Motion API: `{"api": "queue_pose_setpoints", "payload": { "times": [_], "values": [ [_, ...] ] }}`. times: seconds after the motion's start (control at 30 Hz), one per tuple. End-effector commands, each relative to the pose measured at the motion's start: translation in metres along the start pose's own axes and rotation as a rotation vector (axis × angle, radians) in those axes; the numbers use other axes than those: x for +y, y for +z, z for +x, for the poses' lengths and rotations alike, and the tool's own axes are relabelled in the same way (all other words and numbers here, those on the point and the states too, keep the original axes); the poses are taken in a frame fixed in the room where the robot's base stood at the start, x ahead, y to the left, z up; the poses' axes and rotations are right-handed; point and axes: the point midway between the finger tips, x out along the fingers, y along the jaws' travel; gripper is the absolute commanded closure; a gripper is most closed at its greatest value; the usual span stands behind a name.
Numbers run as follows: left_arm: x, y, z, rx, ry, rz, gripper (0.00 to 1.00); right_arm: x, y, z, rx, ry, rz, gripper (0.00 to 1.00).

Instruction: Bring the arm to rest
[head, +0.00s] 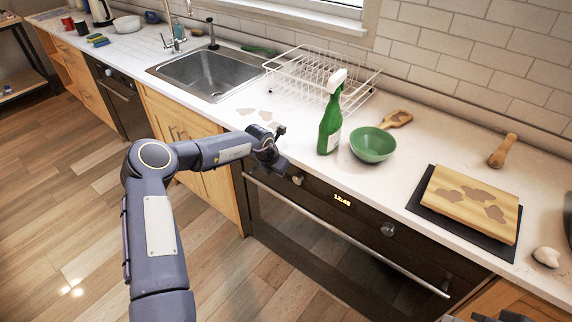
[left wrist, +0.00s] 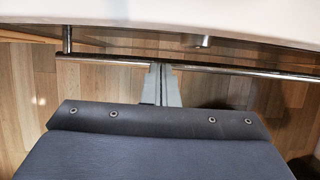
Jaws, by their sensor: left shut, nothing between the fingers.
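My left arm reaches in from the left in the head view. Its gripper (head: 270,148) is at the front edge of the counter (head: 228,122), near the left end of the oven. In the left wrist view its two fingers (left wrist: 160,72) are together with nothing between them. They appear in front of the oven's metal handle bar (left wrist: 225,68); I cannot tell whether they touch it. Small dark parts at the bottom right edge of the head view may be my right gripper (head: 500,317); its fingers cannot be made out.
A green spray bottle (head: 330,120) and green bowl (head: 372,145) stand right of the left gripper. Behind are a wire dish rack (head: 300,72) and sink (head: 210,75). A stained wooden board (head: 450,204) lies on a dark mat (head: 420,207). Wooden floor (head: 60,180) is clear at left.

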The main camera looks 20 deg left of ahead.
Motion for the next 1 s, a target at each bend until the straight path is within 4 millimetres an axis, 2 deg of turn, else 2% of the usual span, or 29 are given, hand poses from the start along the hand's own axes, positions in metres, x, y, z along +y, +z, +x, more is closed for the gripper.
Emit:
{"api": "queue_pose_setpoints", "payload": {
  "times": [0.2,0.27,0.33,0.37,0.47,0.5,0.57,0.6,0.67,0.7,0.77,0.8,0.87,0.97,1.0],
  "values": [
    [0.003,0.006,-0.009,-0.016,0.021,0.024,1.0,0.0,0.0,0.0,0.0,0.0,0.0,0.73],
    [0.007,0.015,-0.021,-0.048,0.062,0.072,1.0,0.0,0.0,0.0,0.0,0.0,0.0,0.73],
    [0.014,0.031,-0.045,-0.107,0.136,0.164,1.0,0.0,0.0,0.0,0.0,0.0,0.0,0.73],
    [0.017,0.04,-0.059,-0.139,0.176,0.217,1.0,0.0,0.0,0.0,0.0,0.0,0.0,0.73],
    [0.02,0.071,-0.117,-0.266,0.325,0.441,1.0,0.0,0.0,0.0,0.0,0.0,0.0,0.73],
    [0.017,0.082,-0.146,-0.32,0.387,0.552,1.0,0.0,0.0,0.0,0.0,0.0,0.0,0.73],
    [0.006,0.095,-0.189,-0.397,0.473,0.728,1.0,0.0,0.0,0.0,0.0,0.0,0.0,0.73],
    [-0.005,0.1,-0.216,-0.443,0.523,0.852,1.0,0.0,0.0,0.0,0.0,0.0,0.0,0.73],
    [-0.025,0.101,-0.256,-0.501,0.585,1.037,1.0,0.0,0.0,0.0,0.0,0.0,0.0,0.73],
    [-0.04,0.097,-0.278,-0.53,0.616,1.159,1.0,0.0,0.0,0.0,0.0,0.0,0.0,0.73],
    [-0.063,0.084,-0.309,-0.561,0.649,1.343,1.0,0.0,0.0,0.0,0.0,0.0,0.0,0.73],
    [-0.079,0.071,-0.325,-0.572,0.662,1.463,1.0,0.0,0.0,0.0,0.0,0.0,0.0,0.73],
    [-0.102,0.046,-0.345,-0.576,0.664,1.639,1.0,0.0,0.0,0.0,0.0,0.0,0.0,0.73],
    [-0.136,-0.01,-0.367,-0.548,0.629,1.912,1.0,0.0,0.0,0.0,0.0,0.0,0.0,0.73],
    [-0.147,-0.037,-0.371,-0.526,0.603,2.014,1.0,0.0,0.0,0.0,0.0,0.0,0.0,0.73]
  ]
}}
